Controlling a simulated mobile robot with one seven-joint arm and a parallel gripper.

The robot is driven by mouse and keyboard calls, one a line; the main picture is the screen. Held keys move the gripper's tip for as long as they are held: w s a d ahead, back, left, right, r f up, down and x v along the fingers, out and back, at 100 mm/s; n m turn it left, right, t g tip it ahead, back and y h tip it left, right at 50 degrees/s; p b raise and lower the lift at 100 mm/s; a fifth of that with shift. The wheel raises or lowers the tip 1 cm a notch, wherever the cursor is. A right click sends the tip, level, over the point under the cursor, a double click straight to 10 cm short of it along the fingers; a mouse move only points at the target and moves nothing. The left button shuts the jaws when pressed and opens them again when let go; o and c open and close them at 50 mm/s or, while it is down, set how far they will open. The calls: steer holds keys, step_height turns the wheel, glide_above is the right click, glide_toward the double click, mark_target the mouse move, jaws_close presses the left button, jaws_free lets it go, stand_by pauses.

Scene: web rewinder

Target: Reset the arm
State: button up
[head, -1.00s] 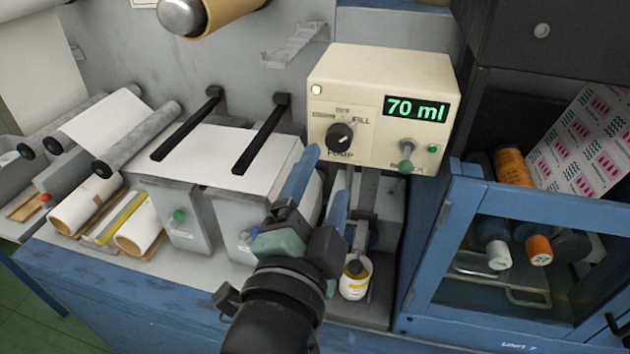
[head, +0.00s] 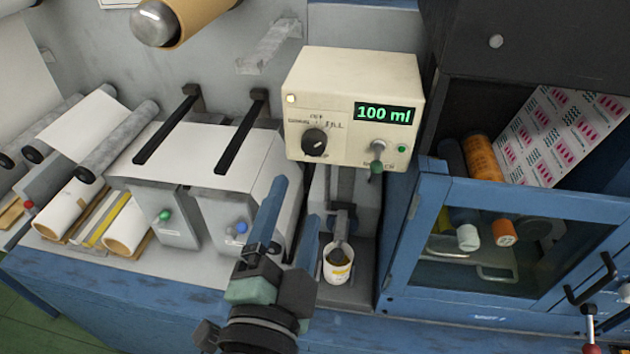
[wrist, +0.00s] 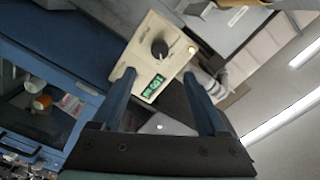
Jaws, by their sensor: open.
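My gripper (head: 292,222) is open and empty in the head view, its two blue fingers apart. It stands in front of the machine, below the cream control box (head: 350,105) and left of the small white cup (head: 338,264). The box's green display reads 100 ml. The box has a black knob (head: 315,142) and a toggle lever (head: 377,155) with a green tip. In the wrist view, the control box (wrist: 152,62) shows beyond and between my fingers, clear of them.
A blue cabinet (head: 400,240) with a glass door stands at the right, with bottles inside. Two grey units (head: 165,215) with green and blue knobs stand at the left, beside rollers and white rolls (head: 125,225). A metal roller end (head: 155,22) juts out at the top.

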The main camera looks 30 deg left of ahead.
steer(key=w+d+r+n+t+h+b, duration=0.1)
steer(key=w+d+r+n+t+b, duration=0.2)
steer(key=r, duration=0.4)
steer(key=w+d+r+t+h, duration=0.1)
steer(key=w+d+r+t, duration=0.1)
steer(key=d+r, duration=0.35)
steer(key=s+d+r+n+t+h+b, duration=0.1)
steer(key=s+d+r+n+t, duration=0.1)
steer(key=r, duration=0.6)
steer(key=s+d+r+n+t+h+b, duration=0.1)
steer(key=s+d+r+n+t+h, duration=0.1)
steer(key=d+r, duration=0.3)
step_height(320, 180, up, 3)
steer(key=shift+s+r+n+t+b, duration=0.2)
steer(key=shift+s+n+t+b, duration=0.25)
steer(key=shift+n, duration=0.35)
